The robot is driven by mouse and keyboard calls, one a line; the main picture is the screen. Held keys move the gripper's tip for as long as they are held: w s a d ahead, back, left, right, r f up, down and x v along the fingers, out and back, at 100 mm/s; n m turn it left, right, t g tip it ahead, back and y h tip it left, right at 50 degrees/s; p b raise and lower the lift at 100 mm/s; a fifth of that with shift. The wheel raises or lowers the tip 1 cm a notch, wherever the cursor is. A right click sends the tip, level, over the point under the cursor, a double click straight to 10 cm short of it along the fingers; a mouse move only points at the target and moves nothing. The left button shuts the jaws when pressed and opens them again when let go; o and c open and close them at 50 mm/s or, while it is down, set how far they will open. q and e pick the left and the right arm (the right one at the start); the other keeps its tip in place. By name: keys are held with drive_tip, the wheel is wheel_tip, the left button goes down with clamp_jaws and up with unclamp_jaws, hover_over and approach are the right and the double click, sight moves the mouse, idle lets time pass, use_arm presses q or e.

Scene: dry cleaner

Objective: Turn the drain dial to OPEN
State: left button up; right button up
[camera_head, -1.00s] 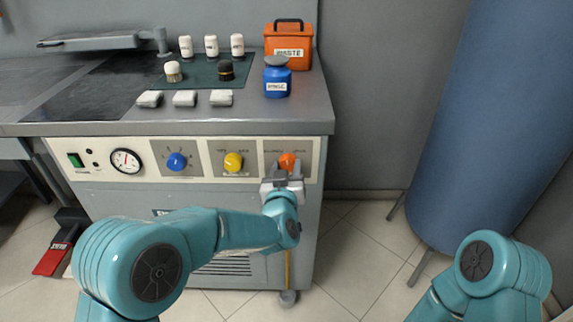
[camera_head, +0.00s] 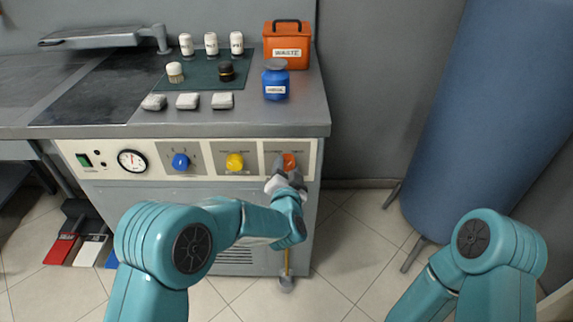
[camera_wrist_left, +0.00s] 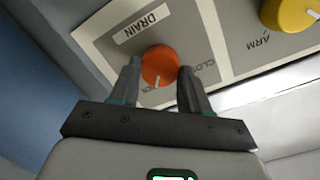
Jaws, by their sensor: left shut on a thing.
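The orange drain dial (camera_head: 290,161) is at the right end of the front control panel. In the left wrist view the dial (camera_wrist_left: 160,67) sits under a DRAIN label. A white mark shows on the dial's lower edge there, between the CLOSED lettering and a second label partly hidden by the left finger. My left gripper (camera_head: 285,176) is shut on the dial, one finger on each side (camera_wrist_left: 160,78), and it looks tilted in the head view. My right gripper is out of view; only part of my right arm shows.
A yellow dial (camera_head: 235,162) and a blue dial (camera_head: 180,161) are left of the drain dial. A blue bottle (camera_head: 276,82) and orange waste box (camera_head: 287,47) stand on the worktop. A large blue cylinder (camera_head: 478,120) is at right. Pedals (camera_head: 91,250) are on the floor at left.

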use_arm(q)
drive_tip(key=shift+m, duration=0.5)
drive_tip(key=shift+p, duration=0.3)
drive_tip(key=o, duration=1.1)
drive_tip(key=shift+c, duration=0.2)
drive_tip(key=s+r, duration=0.1)
drive_tip(key=s, duration=1.5)
drive_tip(key=shift+s+r, duration=0.15)
drive_tip(key=shift+r, duration=0.25)
